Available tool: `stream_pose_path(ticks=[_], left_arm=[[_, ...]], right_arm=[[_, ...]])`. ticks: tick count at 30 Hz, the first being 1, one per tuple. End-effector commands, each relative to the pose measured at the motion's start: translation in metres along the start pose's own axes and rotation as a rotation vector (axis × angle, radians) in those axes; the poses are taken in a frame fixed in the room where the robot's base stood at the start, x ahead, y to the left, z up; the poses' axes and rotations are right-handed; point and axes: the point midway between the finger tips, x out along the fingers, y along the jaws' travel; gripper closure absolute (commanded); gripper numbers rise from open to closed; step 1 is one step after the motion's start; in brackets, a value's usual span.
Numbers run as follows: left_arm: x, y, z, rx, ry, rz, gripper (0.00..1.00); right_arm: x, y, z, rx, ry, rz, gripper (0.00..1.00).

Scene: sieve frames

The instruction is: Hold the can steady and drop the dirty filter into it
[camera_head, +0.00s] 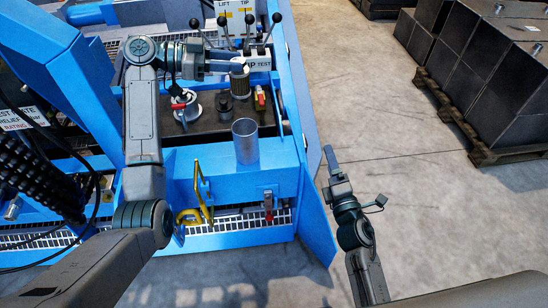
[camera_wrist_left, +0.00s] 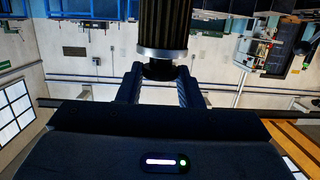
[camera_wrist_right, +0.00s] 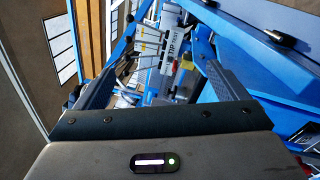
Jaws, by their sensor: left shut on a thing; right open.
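The dirty filter (camera_head: 240,82), a dark pleated cylinder with a metal end ring, hangs below my left gripper (camera_head: 234,67). In the left wrist view the filter (camera_wrist_left: 164,22) is held by its dark end between the two fingers of my left gripper (camera_wrist_left: 157,82). The can (camera_head: 245,142), an open grey metal cylinder, stands upright at the front of the blue machine, nearer than the filter. My right gripper (camera_head: 331,160) is to the right of the can, beyond the machine's side panel. In the right wrist view my right gripper (camera_wrist_right: 158,78) is open and empty.
A dark deck (camera_head: 215,122) carries a round open housing (camera_head: 187,107) and red-handled valves. Levers (camera_head: 247,30) stand behind. A yellow handle (camera_head: 202,187) sticks out in front. A blue panel (camera_head: 318,205) lies between the can and my right gripper. Black bins (camera_head: 510,80) stand far right.

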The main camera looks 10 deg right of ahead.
Motion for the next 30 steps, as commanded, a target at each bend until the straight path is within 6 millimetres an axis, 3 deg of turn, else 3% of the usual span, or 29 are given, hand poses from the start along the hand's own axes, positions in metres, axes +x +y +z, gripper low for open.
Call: stream_pose_path(ticks=[1, 6, 13, 18, 23, 30], left_arm=[[0.000, 0.000, -0.001, 0.001, 0.001, 0.000, 1.00], [0.000, 0.000, -0.001, 0.001, 0.001, 0.000, 1.00], [0.000, 0.000, -0.001, 0.001, 0.001, 0.000, 1.00], [0.000, 0.000, 0.000, 0.001, 0.001, 0.000, 1.00], [0.000, 0.000, 0.000, 0.001, 0.001, 0.000, 1.00], [0.000, 0.000, 0.000, 0.001, 0.001, 0.000, 1.00]], right_arm=[[0.015, 0.004, -0.013, -0.129, 0.047, 0.048, 0.07], [0.049, 0.009, -0.066, -0.577, 0.227, 0.207, 0.07], [0.072, -0.002, -0.126, -1.013, 0.440, 0.388, 0.07], [0.077, -0.009, -0.145, -1.152, 0.521, 0.455, 0.07], [0.085, -0.010, -0.155, -1.180, 0.536, 0.469, 0.07], [0.118, -0.007, -0.180, -1.176, 0.535, 0.468, 0.07]])
